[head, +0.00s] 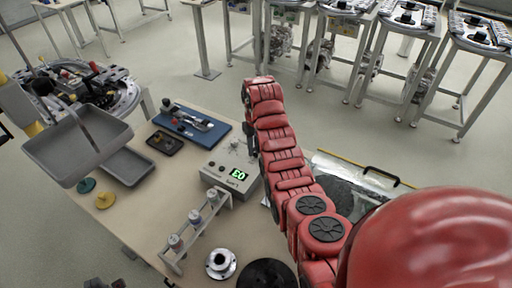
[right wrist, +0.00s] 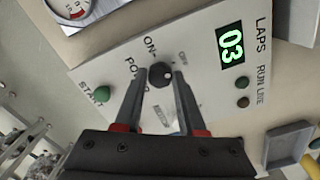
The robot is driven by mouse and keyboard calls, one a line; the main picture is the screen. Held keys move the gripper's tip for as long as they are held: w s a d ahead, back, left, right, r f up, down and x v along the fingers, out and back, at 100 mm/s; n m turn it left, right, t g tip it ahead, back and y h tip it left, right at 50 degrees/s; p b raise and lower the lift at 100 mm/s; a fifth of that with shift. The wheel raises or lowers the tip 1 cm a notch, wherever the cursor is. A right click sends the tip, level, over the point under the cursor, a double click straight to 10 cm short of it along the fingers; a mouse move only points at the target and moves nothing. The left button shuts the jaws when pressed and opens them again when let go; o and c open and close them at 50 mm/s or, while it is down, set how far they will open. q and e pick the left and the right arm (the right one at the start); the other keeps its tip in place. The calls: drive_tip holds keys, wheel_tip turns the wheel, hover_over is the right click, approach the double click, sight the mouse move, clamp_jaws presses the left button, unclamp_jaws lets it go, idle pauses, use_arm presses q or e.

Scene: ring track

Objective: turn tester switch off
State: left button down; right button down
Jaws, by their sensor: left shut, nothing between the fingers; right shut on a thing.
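The tester (head: 231,171) is a pale grey box on the table, with a lit green display reading 03. In the right wrist view its panel (right wrist: 208,72) shows a black round power switch (right wrist: 161,75) between the labels ON and OFF. My right gripper (right wrist: 162,80) is shut on this switch, one finger on each side. I cannot surely read its setting. In the head view my red right arm reaches down beside the tester and largely hides that gripper (head: 249,138). My left gripper (head: 106,284) shows only as dark tips at the bottom edge.
A green START button (right wrist: 102,95) and two small lamps (right wrist: 242,92) sit near the switch. A vial rack (head: 194,229), a flanged metal part (head: 221,264), a blue mat (head: 211,138) and grey trays (head: 128,167) crowd the table. Other workstations stand beyond open floor.

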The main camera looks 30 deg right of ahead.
drive_tip(key=shift+w+r, duration=0.1)
drive_tip(key=c, duration=0.5)
unclamp_jaws()
wheel_tip(320, 180, up, 13)
drive_tip(key=p, duration=1.2)
wheel_tip(320, 180, up, 4)
hover_over(255, 150)
drive_tip(key=shift+d+r+p, duration=0.15)
drive_tip(key=shift+p, duration=0.25)
